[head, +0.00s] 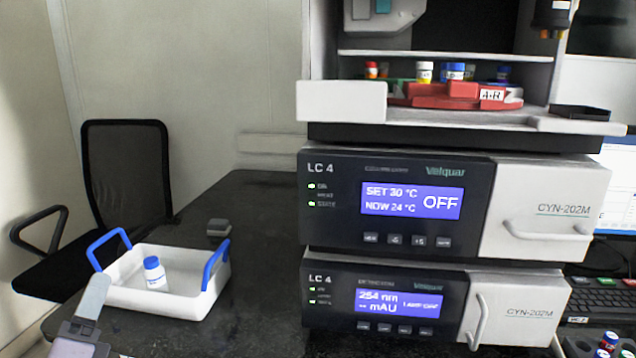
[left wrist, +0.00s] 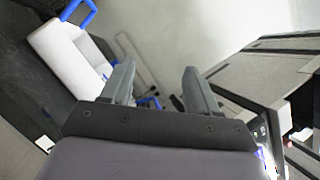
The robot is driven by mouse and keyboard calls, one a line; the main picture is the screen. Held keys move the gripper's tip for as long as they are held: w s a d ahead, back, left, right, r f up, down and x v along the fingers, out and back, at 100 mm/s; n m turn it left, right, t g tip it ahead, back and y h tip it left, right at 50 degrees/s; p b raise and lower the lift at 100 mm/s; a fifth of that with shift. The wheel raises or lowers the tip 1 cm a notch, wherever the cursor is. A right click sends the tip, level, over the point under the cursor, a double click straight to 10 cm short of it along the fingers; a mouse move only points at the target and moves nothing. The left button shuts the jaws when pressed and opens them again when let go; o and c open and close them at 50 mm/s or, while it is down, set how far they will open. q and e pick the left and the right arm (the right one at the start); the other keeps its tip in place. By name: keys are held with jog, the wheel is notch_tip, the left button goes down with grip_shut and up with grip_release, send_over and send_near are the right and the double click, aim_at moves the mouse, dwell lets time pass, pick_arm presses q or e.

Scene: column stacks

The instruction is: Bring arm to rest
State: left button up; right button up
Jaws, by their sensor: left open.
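My left gripper (head: 94,298) is at the lower left of the head view, in front of the white tray's near left side. In the left wrist view my left gripper (left wrist: 157,84) has its two fingers spread apart with nothing between them. The white tray (head: 190,300) with blue handles stands on the dark bench, and it also shows in the left wrist view (left wrist: 62,62). A white vial with a blue cap (head: 154,273) stands upright in the tray, clear of the gripper. My right gripper is not in view.
A stack of LC 4 instruments (head: 398,200) fills the middle right; the upper display reads OFF. Above it a red rack (head: 450,96) holds several vials. A black chair (head: 125,170) stands behind the bench at left. A small grey block (head: 219,227) lies behind the tray.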

pick_arm(q)
jog(key=s+d+f+n+g+y, duration=0.1)
jog(key=s+f+n+g+y, duration=0.1)
jog(key=s+f+n+g, duration=0.45)
jog(key=s+f+n+g+y, duration=0.2)
jog(key=s+f+n+g, duration=0.15)
jog(key=f+n, duration=0.65)
jog(key=s+d+f+n+g+h, duration=0.2)
jog(key=s+d+f+g+h, duration=0.15)
jog(key=s+d, duration=0.3)
jog(key=s+d+f+n+g+h, duration=0.3)
jog(key=s+d+g+h, duration=0.25)
jog(key=d, duration=0.25)
jog(key=w+d+f+t+h, duration=0.1)
jog(key=w+d+f+t, duration=0.3)
jog(key=w+f+t, duration=0.25)
notch_tip(320, 180, up, 11)
jog(key=s+a+t+p, duration=0.1)
jog(key=p, duration=1.2)
jog(key=shift+a+f+m, duration=0.15)
jog(key=shift+a+m, duration=0.2)
jog(key=shift+a, duration=0.05)
